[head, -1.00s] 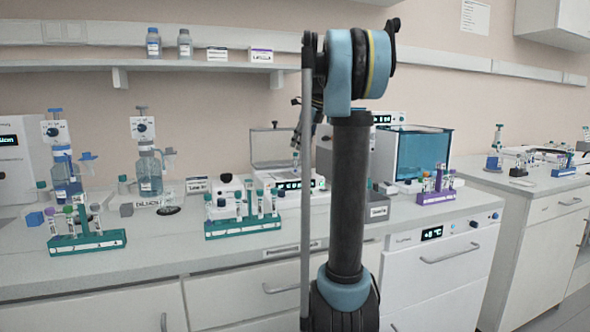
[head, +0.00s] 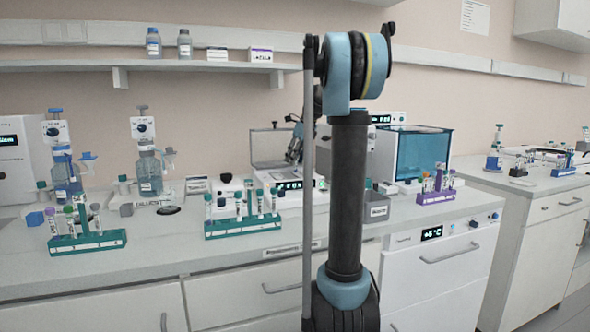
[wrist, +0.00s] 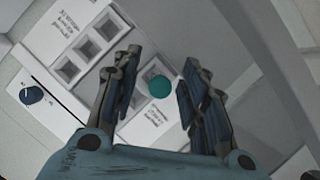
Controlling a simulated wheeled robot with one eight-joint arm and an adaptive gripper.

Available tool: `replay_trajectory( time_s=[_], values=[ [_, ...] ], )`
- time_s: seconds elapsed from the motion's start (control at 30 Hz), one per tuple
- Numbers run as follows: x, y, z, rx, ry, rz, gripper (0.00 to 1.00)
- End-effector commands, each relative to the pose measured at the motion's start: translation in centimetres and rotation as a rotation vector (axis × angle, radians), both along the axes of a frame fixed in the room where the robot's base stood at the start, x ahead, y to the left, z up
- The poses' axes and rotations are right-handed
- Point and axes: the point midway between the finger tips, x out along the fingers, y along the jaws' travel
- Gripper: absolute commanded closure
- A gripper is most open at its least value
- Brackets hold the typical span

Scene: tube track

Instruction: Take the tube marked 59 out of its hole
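In the wrist view, a round teal cap (wrist: 160,87) shows between the fingertips of my gripper (wrist: 158,90). My gripper is open, with a gap on each side of the cap. The tube's body below the cap is hidden, and no number 59 can be read. Next to the cap is a pale block (wrist: 88,48) with several square holes. In the head view, my gripper (head: 293,157) points down over the white open-lidded device (head: 298,196) behind my arm; its fingertips are too small there to judge.
Two green racks (head: 88,240) (head: 243,228) with several capped tubes stand left on the bench. A purple rack (head: 436,197) stands to the right, near a teal-glass bath (head: 415,153). The device's raised lid (head: 268,146) is behind my gripper.

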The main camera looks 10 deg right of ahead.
Motion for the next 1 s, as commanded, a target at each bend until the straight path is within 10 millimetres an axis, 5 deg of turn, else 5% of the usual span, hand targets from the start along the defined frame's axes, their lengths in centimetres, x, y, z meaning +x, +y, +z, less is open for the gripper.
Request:
replay_trajectory(
  time_s=[0.03,0.17,0.67,1.0],
  values=[
    [0.0,0.0,0.0,0.000,0.000,0.000,0.71],
    [0.0,0.0,0.0,0.000,0.000,0.000,0.97],
    [0.0,0.0,0.3,0.000,0.000,0.000,0.99],
    [0.0,0.0,4.7,0.000,0.000,0.000,1.00]
  ],
)
